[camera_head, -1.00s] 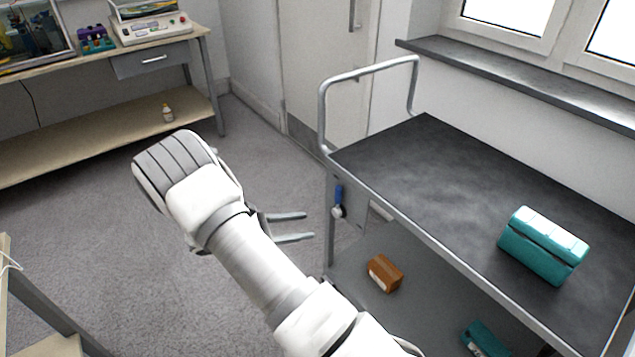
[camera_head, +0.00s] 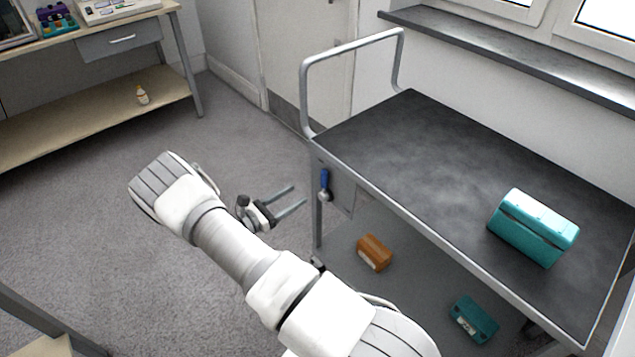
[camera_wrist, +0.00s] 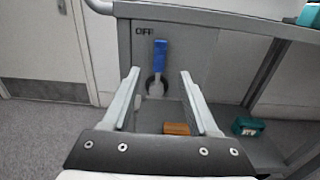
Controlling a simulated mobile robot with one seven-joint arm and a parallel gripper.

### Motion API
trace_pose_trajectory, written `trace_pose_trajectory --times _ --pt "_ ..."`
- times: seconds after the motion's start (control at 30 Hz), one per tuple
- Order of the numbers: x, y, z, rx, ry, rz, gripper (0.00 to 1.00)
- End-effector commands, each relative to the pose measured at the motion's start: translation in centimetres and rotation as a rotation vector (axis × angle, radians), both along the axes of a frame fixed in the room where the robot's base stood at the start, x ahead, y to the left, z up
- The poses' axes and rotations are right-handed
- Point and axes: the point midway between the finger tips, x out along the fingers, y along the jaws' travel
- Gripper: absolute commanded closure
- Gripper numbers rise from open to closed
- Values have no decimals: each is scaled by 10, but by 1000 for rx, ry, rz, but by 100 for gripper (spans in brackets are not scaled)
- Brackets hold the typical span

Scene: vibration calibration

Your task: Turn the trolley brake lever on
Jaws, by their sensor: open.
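The trolley (camera_head: 420,150) stands on the right in the head view, with a dark top and a tubular handle. Its brake lever (camera_head: 324,184) is on the plate at the near left end, with a blue grip pointing up.
A teal case (camera_head: 533,228) lies on the trolley top. A brown box (camera_head: 374,253) and another teal case (camera_head: 473,319) are on the lower shelf. A workbench (camera_head: 85,105) stands at the back left. The floor between is clear.

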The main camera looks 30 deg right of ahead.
Motion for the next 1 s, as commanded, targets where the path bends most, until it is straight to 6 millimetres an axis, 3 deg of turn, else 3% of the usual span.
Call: trace_pose_trajectory --times 0.2,0.43,0.87,1.0 --pt "6 -48 -1 0 -2 -4 40" --pt "11 -82 -1 1 -2 -3 40" --pt "13 -93 0 1 -1 0 40" --pt "13 -93 0 1 -1 0 62"
